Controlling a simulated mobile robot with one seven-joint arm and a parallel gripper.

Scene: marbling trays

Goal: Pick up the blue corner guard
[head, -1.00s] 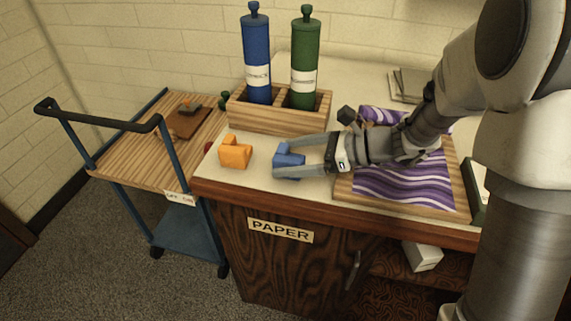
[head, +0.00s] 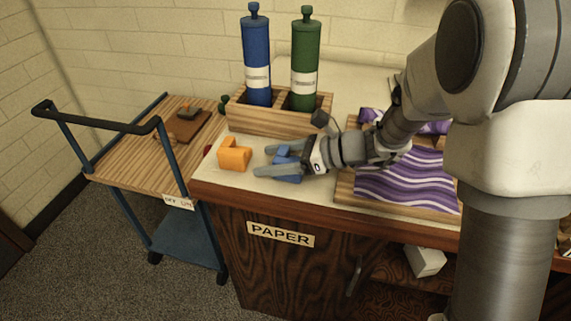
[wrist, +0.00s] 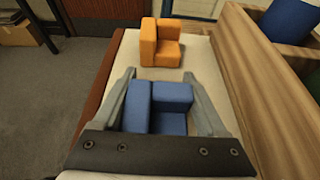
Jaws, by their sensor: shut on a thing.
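The blue corner guard (head: 287,166) is a small L-shaped block on the pale counter top, left of the purple marbled tray. It also shows in the wrist view (wrist: 158,104), between the two grey fingers. My gripper (head: 262,160) is shut on the blue corner guard, one finger along each side, with the fingertips reaching past it to the left. In the wrist view my gripper (wrist: 160,74) frames the guard from both sides. The guard looks to be at counter level; whether it touches the counter I cannot tell.
An orange corner guard (head: 234,154) sits just left of my fingertips. A wooden rack (head: 285,121) with blue and green bottles stands behind. The tray (head: 345,189) with purple marbling lies right. A trolley (head: 130,168) stands left of the counter.

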